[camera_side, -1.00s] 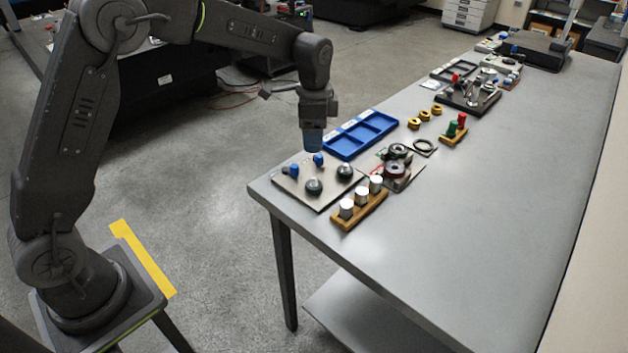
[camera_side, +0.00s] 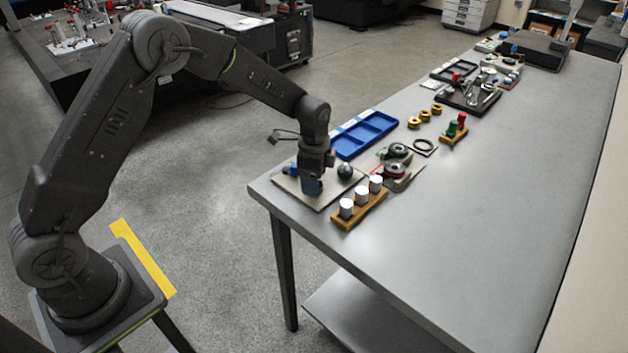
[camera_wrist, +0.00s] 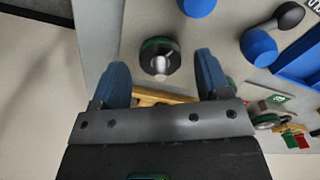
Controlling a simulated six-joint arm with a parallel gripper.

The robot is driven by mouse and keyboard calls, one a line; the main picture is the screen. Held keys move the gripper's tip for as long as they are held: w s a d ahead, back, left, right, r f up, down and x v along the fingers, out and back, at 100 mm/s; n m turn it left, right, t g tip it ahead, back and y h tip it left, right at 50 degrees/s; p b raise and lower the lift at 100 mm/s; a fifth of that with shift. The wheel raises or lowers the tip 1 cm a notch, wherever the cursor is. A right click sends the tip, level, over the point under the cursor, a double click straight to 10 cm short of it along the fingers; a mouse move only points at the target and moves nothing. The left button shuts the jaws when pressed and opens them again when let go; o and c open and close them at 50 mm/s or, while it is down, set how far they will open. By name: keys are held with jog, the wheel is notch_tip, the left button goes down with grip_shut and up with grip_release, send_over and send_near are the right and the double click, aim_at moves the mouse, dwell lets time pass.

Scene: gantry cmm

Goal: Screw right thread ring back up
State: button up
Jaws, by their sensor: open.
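A dark round ring with a green band (camera_wrist: 160,72) sits around a shiny metal stud in the wrist view, on the grey board. It lies between the two blue fingers of my gripper (camera_wrist: 160,60), with a gap on each side. My gripper is open and empty. In the side view my gripper (camera_side: 312,187) points down low over the beige board (camera_side: 330,196) and hides the near dark ring there. Another dark round ring (camera_side: 345,170) shows on that board to the right of my gripper. I cannot tell whether the fingers are level with the ring.
Blue-ended pieces (camera_wrist: 258,47) lie close by on the board. A wooden rack with several silver cylinders (camera_side: 361,208) stands at the right. A blue tray (camera_side: 365,134) lies behind. The table's right side is clear.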

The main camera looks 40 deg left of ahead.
jog(key=shift+f, duration=0.65)
jog(key=c, duration=0.9)
jog(key=shift+c, duration=0.2)
